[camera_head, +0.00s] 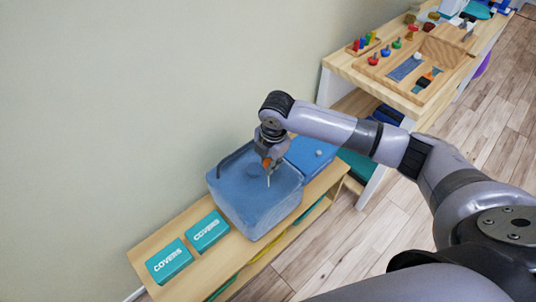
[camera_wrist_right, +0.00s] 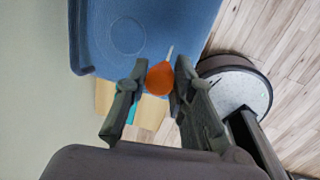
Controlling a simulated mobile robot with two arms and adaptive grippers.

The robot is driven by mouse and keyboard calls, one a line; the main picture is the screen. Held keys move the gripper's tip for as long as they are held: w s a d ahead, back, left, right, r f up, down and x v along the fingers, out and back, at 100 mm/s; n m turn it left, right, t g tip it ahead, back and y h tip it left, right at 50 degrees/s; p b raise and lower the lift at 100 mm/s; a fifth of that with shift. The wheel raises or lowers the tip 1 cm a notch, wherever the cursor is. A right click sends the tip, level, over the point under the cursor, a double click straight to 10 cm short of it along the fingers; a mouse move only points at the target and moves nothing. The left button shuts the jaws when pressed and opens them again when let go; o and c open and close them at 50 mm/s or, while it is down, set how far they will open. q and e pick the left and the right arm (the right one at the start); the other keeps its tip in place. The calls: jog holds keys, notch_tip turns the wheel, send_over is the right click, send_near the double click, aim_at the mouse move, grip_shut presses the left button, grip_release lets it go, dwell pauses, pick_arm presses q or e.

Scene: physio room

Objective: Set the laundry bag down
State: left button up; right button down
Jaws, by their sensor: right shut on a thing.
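The laundry bag appears to be the large, rounded blue thing (camera_head: 262,205) on the low wooden bench (camera_head: 150,252). It also shows in the right wrist view (camera_wrist_right: 150,22), with a faint circle on its top. My right gripper (camera_head: 268,168) is above it, pointing down. In the wrist view, my right gripper (camera_wrist_right: 159,80) has its fingers shut on an orange toggle (camera_wrist_right: 158,79) with a short white cord end. I cannot tell just where the cord meets the blue top. The bag's underside is hidden, and it looks level. My left gripper is not in view.
Two teal boxes marked COVERS (camera_head: 208,231) lie on the bench left of the bag. A flat blue thing (camera_head: 312,156) lies close on its right. A taller wooden table (camera_head: 342,62) with pegs and a wooden board stands beyond. A wall runs behind the bench.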

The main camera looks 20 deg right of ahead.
jog(key=shift+w+a+f, duration=0.1)
jog(key=shift+w+f, duration=0.05)
jog(key=shift+f, duration=1.7)
jog(key=c, duration=1.8)
grip_release()
jog(key=shift+s+f, duration=0.25)
jog(key=shift+s, duration=0.1)
jog(key=o, duration=0.4)
jog(key=shift+w, duration=0.15)
jog(key=shift+r, duration=0.1)
jog(key=shift+r, duration=0.1)
notch_tip(320, 180, up, 12)
jog(key=s, duration=0.1)
jog(key=shift+s+d, duration=0.3)
